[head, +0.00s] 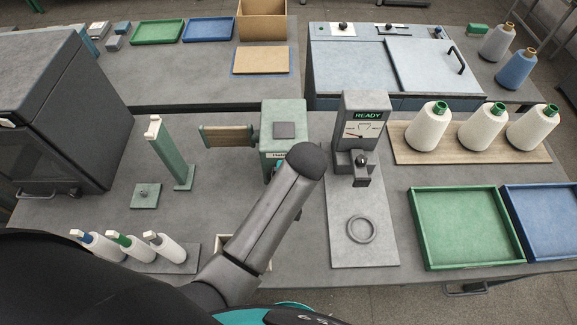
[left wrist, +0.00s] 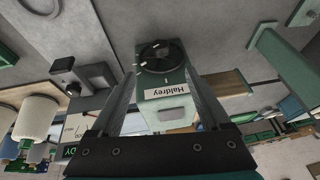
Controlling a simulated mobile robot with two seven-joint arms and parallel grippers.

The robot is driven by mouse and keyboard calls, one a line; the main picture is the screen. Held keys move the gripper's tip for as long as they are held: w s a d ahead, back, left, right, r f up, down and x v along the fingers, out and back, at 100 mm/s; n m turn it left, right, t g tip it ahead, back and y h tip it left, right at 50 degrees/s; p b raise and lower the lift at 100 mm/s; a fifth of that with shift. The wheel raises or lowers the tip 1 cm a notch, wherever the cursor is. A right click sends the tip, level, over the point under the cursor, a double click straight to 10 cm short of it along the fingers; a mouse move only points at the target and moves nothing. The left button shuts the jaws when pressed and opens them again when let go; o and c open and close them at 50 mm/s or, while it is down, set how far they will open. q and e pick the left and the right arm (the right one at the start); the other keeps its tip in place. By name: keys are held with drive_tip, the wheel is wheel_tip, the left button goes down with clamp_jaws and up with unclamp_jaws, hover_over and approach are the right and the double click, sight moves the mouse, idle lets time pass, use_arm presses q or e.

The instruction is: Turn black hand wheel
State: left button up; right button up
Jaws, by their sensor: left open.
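The green winder labelled "Haldrey" (head: 284,125) stands mid-bench in the head view, its front mostly hidden by my left arm. In the left wrist view the winder (left wrist: 165,110) shows its name plate and the black hand wheel (left wrist: 153,57), a dark ring with spokes on its face. My left gripper (left wrist: 160,70) is open, one finger on each side of the winder and wheel in that view. Nothing is held; I cannot tell whether either finger touches the wheel. In the head view the wheel and the left fingertips are hidden behind my arm. My right gripper is not in view.
A grey tester reading "READY" (head: 366,118) stands close right of the winder, with a ring (head: 361,229) on its base plate. A wooden-slatted arm (head: 228,136) and green post (head: 170,155) are left. White cones (head: 427,126) and a green tray (head: 459,262) are right.

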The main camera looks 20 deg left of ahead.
use_arm(q)
drive_tip(key=b+x, duration=0.9)
drive_tip(key=x, duration=0.6)
drive_tip(key=shift+b, duration=0.3)
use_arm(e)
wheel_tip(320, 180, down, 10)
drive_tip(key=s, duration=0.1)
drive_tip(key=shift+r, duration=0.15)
use_arm(q)
drive_tip(key=shift+s+a, duration=0.1)
drive_tip(key=shift+s, duration=0.05)
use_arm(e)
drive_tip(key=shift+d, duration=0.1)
use_arm(q)
clamp_jaws()
